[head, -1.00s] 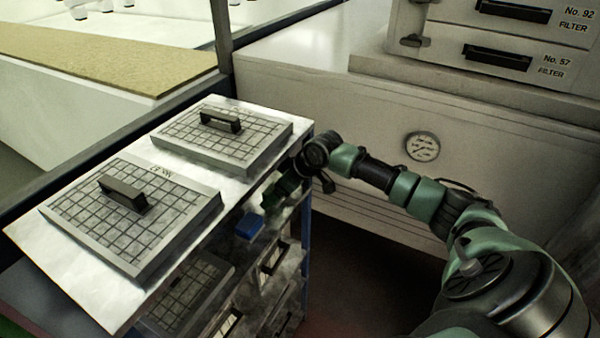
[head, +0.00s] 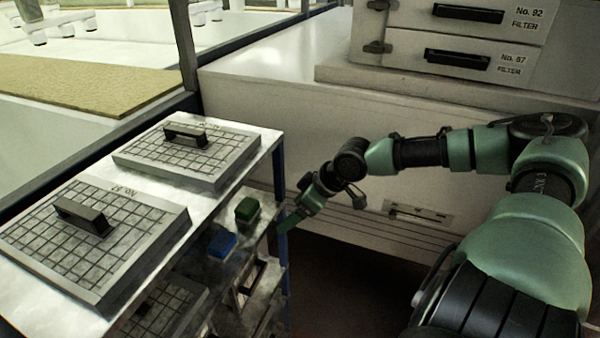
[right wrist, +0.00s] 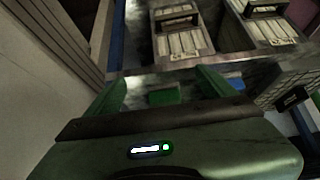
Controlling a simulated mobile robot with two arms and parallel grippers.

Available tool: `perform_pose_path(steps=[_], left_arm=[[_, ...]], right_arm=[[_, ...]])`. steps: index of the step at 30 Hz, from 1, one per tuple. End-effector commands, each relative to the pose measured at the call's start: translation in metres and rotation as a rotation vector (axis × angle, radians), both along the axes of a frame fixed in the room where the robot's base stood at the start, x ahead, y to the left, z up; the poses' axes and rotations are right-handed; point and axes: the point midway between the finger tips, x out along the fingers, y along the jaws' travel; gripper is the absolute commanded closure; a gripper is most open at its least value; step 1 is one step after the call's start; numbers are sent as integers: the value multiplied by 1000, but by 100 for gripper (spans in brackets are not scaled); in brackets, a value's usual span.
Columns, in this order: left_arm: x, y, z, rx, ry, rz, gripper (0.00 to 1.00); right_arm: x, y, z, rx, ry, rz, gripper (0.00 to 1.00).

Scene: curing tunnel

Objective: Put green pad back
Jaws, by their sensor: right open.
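The green pad (head: 247,209) lies on the middle shelf of the rack, near its right edge, next to a blue block (head: 221,244). My right gripper (head: 292,221) is open and empty just right of the shelf, apart from the pad. In the right wrist view the green pad (right wrist: 164,97) shows beyond and between the two green fingers (right wrist: 160,92). The blue block (right wrist: 236,82) is partly hidden by the finger on the right there. My left gripper is not in view.
Two gridded plates with handles, a near one (head: 92,240) and a far one (head: 187,150), lie on the rack's top shelf (head: 262,150), which overhangs the pads' shelf. A blue post (head: 281,180) stands beside my right gripper. Filter drawers (head: 460,60) stand at the back.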

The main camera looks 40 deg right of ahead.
Motion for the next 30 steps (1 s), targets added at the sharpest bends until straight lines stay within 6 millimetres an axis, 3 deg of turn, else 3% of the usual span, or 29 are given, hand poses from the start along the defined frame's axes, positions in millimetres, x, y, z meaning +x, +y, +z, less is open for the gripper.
perform_pose_path(steps=[4,15,20,23,25,27,29,30], left_arm=[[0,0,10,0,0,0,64],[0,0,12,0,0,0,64],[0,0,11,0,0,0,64],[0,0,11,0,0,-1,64],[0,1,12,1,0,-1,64],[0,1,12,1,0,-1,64],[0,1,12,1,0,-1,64],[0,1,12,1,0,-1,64]], right_arm=[[-9,-5,2,-4,5,-3,15],[-13,-8,0,-2,-2,-9,15],[-2,-31,-22,-6,-45,-56,15],[4,-66,-62,-27,-92,-128,15],[0,-93,-103,-53,-112,-191,15],[-14,-114,-152,-85,-112,-252,15],[-33,-125,-198,-112,-94,-299,15],[-50,-128,-229,-130,-77,-326,15]])
